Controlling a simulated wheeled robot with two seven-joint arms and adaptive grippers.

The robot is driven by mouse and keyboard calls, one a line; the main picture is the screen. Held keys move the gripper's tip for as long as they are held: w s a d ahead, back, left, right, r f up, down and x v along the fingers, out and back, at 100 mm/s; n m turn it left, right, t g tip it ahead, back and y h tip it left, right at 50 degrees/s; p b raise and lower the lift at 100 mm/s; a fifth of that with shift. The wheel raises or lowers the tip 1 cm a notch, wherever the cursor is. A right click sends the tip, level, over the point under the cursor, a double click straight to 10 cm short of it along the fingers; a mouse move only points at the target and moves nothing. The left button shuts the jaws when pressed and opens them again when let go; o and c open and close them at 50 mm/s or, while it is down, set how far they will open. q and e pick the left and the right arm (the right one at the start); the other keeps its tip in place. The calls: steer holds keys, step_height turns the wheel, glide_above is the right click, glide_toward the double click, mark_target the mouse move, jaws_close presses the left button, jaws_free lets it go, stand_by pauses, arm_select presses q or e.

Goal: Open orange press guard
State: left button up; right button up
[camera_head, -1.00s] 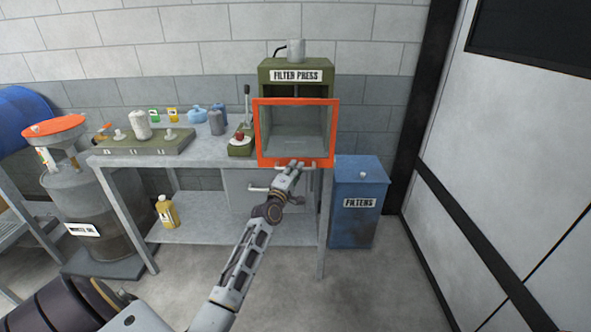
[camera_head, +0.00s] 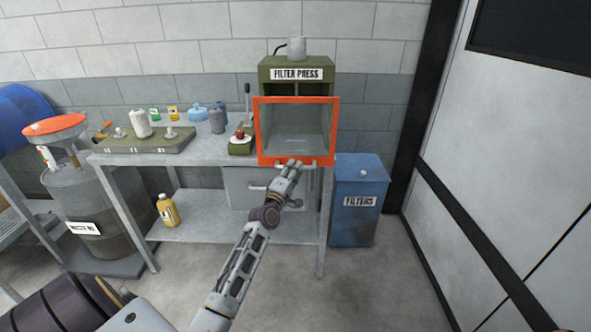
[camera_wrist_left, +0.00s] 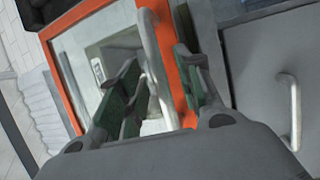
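The orange press guard (camera_head: 257,130) is an orange frame with a clear window on the front of the green filter press (camera_head: 297,62). It looks lowered over the press opening. Its pale bar handle (camera_wrist_left: 150,50) runs along the lower edge of the frame. My left gripper (camera_head: 291,168) is at that lower edge in the head view. In the left wrist view my left gripper (camera_wrist_left: 160,90) has its green-padded fingers apart, one on each side of the handle. A gap shows between the handle and the right-hand finger. My right gripper is out of view.
The press stands on a grey workbench (camera_head: 215,158) with a drawer below. A red-knobbed lever box (camera_head: 240,146) sits left of the press. A blue filters bin (camera_head: 360,180) stands to the right. The floor in front is clear.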

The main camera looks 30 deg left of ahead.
arm_select(q)
steer(key=v, duration=1)
stand_by(0.4)
stand_by(0.7)
